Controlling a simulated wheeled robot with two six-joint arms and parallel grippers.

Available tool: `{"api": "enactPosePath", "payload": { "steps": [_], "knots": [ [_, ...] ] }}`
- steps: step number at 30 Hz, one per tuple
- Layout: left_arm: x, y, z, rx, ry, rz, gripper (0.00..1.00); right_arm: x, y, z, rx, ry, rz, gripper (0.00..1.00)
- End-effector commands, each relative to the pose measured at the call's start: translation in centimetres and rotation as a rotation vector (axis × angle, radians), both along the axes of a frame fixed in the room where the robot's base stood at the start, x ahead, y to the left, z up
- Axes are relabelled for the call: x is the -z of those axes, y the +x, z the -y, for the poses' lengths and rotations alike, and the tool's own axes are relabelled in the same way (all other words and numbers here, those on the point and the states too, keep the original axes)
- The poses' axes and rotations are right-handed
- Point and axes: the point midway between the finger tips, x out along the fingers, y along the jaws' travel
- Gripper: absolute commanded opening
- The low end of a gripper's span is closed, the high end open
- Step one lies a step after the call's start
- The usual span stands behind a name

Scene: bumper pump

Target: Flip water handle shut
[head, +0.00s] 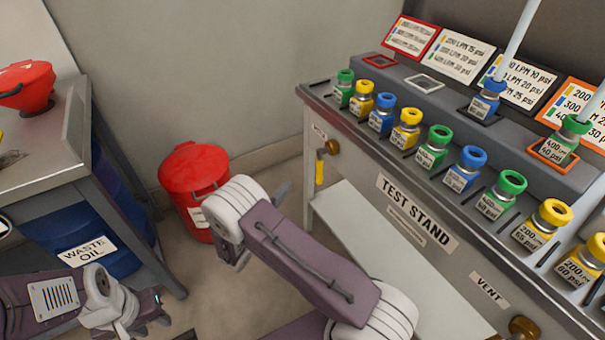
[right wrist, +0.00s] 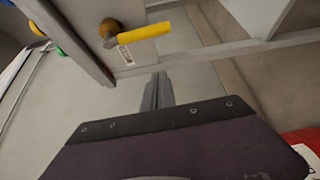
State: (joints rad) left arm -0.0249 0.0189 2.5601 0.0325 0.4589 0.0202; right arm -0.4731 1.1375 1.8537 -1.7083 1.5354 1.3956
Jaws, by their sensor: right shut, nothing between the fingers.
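The water handle (head: 319,172) is a yellow lever on the left end of the test stand; it hangs down beside a brass valve knob (head: 332,147). In the right wrist view the yellow lever (right wrist: 145,33) points to picture right from the brass fitting (right wrist: 110,28), above a small label too blurred to read. My right gripper (head: 283,192) is shut and empty, left of the lever and apart from it. Its closed fingers show in the right wrist view (right wrist: 158,92), below the lever in the picture. My left gripper (head: 157,306) is low at the left, away from the stand; its jaw opening is unclear.
The test stand (head: 370,165) carries several colour-topped bottles and a lower shelf (head: 360,225). A red bin (head: 193,165) stands on the floor behind my right arm. A blue waste oil drum (head: 115,240) sits under a metal table (head: 70,130) at left.

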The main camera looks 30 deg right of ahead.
Motion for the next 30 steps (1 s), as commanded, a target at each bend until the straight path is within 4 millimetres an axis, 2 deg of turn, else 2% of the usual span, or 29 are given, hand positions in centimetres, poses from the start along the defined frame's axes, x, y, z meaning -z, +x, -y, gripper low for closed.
{"api": "enactPosePath", "payload": {
  "steps": [5, 8, 21, 24, 30],
  "knots": [
    [0.1, 0.0, 0.0, 0.0, 0.0, 0.0, 0.36, 0.1, 0.1, 0.3, 0.003, 0.001, -0.002, 0.0],
    [0.6, 0.0, 0.0, 0.0, 0.0, 0.0, 0.36, 0.2, 0.7, 1.2, 0.005, 0.001, -0.001, 0.0],
    [3.4, 0.0, 0.0, 0.0, 0.0, 0.0, 0.36, 0.5, 5.6, 8.7, 0.006, 0.0, -0.003, 0.0],
    [3.7, 0.0, 0.0, 0.0, 0.0, 0.0, 0.36, 0.3, 3.7, 8.9, 0.002, 0.0, -0.006, 0.0],
    [4.0, 0.0, 0.0, 0.0, 0.0, 0.0, 0.36, 0.1, 2.0, 9.3, 0.003, 0.0, -0.004, 0.0]
  ]
}}
